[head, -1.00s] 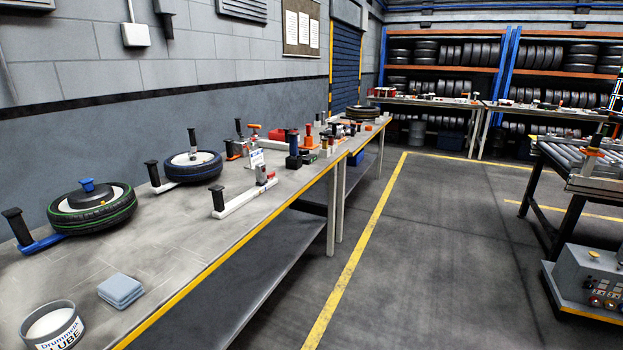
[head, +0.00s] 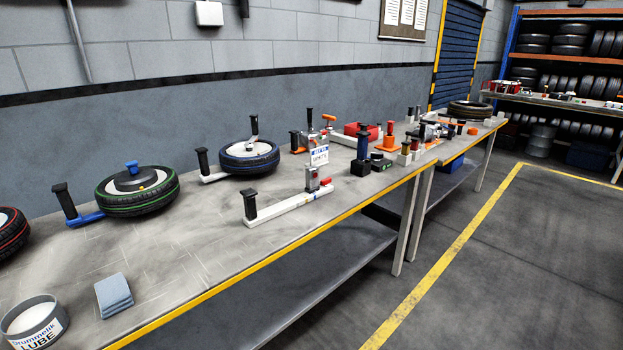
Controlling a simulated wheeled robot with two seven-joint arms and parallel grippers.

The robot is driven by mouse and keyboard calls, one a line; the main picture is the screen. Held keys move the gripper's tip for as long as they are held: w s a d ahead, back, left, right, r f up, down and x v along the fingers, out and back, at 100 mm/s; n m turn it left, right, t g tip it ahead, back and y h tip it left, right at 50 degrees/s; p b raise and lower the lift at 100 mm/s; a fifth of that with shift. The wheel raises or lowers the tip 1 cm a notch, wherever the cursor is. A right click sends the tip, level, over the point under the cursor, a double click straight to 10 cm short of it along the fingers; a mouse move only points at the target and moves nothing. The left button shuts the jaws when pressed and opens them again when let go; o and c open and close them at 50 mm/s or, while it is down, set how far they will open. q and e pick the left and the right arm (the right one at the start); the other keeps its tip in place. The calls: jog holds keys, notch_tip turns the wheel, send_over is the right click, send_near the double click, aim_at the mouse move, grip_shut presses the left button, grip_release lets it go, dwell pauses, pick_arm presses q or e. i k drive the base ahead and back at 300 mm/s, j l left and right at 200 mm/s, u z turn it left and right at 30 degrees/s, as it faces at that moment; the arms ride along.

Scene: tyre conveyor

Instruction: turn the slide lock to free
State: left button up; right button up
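A long white bar tool (head: 288,207) lies on the workbench near its front edge. A black upright handle (head: 250,205) stands at its left end. A small grey block with a red part (head: 313,180) sits at its right end. I cannot tell for sure whether this red part is the slide lock, or which way it is turned. Neither of my grippers is in view.
The workbench (head: 185,255) also carries a green-striped tyre (head: 148,197), a blue-striped tyre (head: 262,160), a sign card (head: 320,152), a lube tub (head: 35,328) and folded blue cloths (head: 114,296). Open floor (head: 500,270) lies to the right.

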aim_at(324, 182)
jog(key=i+l+u, duration=0.1)
jog(key=i+l, duration=0.55)
jog(key=l, duration=0.2)
jog(key=i+l+u, duration=0.15)
jog(key=i+l, duration=0.15)
jog(key=l, duration=0.15)
jog(key=i+l, duration=0.3)
jog(key=l, duration=0.2)
jog(key=u, duration=0.05)
